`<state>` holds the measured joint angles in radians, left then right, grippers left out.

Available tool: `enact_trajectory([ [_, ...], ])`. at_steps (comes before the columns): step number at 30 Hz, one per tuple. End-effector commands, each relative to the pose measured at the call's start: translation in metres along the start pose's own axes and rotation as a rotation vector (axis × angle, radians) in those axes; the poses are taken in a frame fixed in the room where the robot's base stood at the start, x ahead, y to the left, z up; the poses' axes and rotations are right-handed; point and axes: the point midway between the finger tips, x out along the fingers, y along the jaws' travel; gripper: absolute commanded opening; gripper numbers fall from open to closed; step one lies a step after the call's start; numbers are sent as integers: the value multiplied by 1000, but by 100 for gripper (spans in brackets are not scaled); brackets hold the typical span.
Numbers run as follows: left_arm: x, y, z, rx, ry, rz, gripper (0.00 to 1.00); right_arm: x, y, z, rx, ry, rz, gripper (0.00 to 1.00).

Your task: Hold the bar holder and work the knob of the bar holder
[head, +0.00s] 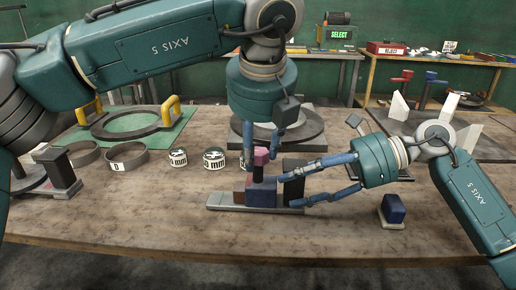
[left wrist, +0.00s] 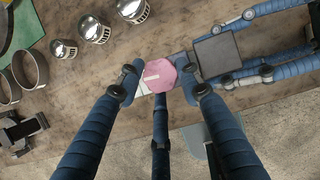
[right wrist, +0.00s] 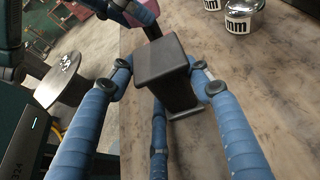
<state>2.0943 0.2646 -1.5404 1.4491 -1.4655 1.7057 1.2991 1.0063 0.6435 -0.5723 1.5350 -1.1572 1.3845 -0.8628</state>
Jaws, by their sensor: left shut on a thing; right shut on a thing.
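The bar holder (head: 226,198) lies on the wooden bench, a long grey base carrying a blue block (head: 262,192), a small brown block and an upright black block (head: 293,187). Its pink knob (head: 260,157) stands on top of the blue block. My left gripper (head: 262,150) points down with its fingers shut on the knob, which looks like a pink hexagon in the left wrist view (left wrist: 163,84). My right gripper (head: 298,184) comes in from the right, shut on the black block, which also shows between its fingers in the right wrist view (right wrist: 162,62).
Several small printed cans (head: 214,159) and grey rings (head: 129,160) stand to the left. A round grey plate (head: 305,130) lies behind the holder. A small blue block on a base (head: 393,210) stands at right. The bench front is clear.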

Motion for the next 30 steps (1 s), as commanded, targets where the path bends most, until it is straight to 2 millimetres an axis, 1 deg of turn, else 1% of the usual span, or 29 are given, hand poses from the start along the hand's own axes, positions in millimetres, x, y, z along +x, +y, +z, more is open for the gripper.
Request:
enact_trajectory([
  [1, -1, -1, 3, 26, -9, -24, 9, 3, 4, -3, -1, 7, 16, 27],
  [30, -1, 2, 4, 844, -10, -420, 9, 5, 6, -2, -1, 5, 21, 27],
])
